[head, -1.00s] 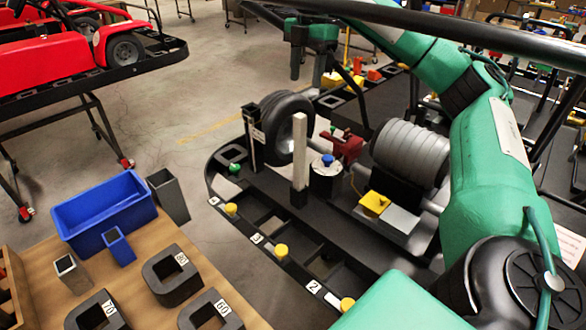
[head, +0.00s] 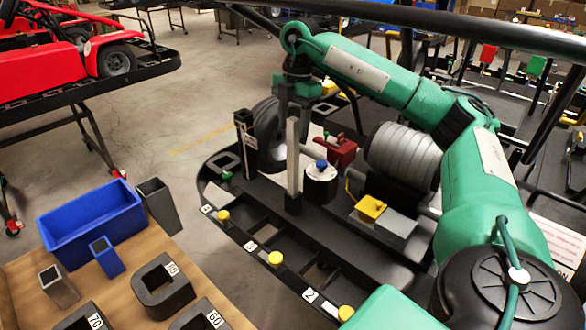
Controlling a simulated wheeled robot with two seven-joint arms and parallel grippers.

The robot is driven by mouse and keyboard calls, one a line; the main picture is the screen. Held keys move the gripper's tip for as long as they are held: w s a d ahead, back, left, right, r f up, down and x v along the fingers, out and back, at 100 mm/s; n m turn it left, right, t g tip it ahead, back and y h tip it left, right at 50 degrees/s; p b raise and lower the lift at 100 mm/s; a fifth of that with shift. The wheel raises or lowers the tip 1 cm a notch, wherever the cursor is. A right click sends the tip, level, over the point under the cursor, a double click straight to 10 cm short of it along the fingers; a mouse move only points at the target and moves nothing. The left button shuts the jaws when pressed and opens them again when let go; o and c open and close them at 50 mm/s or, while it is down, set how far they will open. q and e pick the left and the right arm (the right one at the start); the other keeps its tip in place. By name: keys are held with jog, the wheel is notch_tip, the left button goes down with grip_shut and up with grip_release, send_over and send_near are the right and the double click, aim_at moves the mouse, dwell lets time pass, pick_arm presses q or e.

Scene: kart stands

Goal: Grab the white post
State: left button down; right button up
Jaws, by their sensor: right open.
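The white post (head: 293,160) stands upright on the black kart frame, in the middle of the head view. My right gripper (head: 295,122) points down at the top of the post. Its two fingers are apart, one on each side of the post's upper end as seen from here. I cannot tell whether either finger touches the post. My left gripper is not in view.
A wheel (head: 268,132) stands behind the post. A blue-capped cylinder (head: 320,184), a red part (head: 341,152) and a yellow block (head: 370,208) are to its right. A table with a blue bin (head: 92,226) is at lower left.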

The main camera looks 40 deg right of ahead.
jog(key=shift+a+f, duration=0.1)
jog(key=shift+f, duration=1.05)
grip_shut()
